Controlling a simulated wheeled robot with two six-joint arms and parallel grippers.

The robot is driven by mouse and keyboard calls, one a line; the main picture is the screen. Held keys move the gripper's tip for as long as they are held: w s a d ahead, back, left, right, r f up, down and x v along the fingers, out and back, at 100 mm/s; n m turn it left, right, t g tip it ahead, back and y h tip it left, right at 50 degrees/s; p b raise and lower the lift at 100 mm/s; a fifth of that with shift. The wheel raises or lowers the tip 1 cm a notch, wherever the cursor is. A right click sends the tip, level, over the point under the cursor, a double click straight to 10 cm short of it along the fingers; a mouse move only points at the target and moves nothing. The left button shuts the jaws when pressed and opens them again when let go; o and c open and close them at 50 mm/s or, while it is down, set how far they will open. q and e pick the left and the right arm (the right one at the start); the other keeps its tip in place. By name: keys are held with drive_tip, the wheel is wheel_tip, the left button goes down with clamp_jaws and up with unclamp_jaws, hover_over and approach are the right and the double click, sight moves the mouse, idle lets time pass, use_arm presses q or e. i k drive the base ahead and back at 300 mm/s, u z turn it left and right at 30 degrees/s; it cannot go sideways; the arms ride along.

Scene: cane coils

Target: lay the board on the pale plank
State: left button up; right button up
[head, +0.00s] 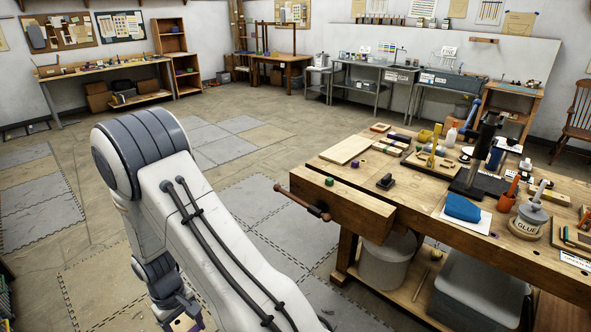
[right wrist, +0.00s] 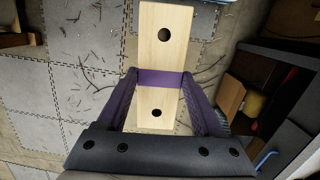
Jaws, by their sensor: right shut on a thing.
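The board (right wrist: 165,57) is pale wood with two dark round holes. In the right wrist view it stands lengthwise between the purple fingers of my right gripper (right wrist: 161,78), which is shut on it. A purple band crosses the board between the fingers.

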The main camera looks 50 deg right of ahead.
sight(342, 151)
drive_tip(key=u, duration=0.05)
drive_tip(key=i, duration=0.85)
drive_tip(key=z, duration=0.85)
drive_tip(key=i, duration=0.7)
drive_tip(key=z, duration=0.85)
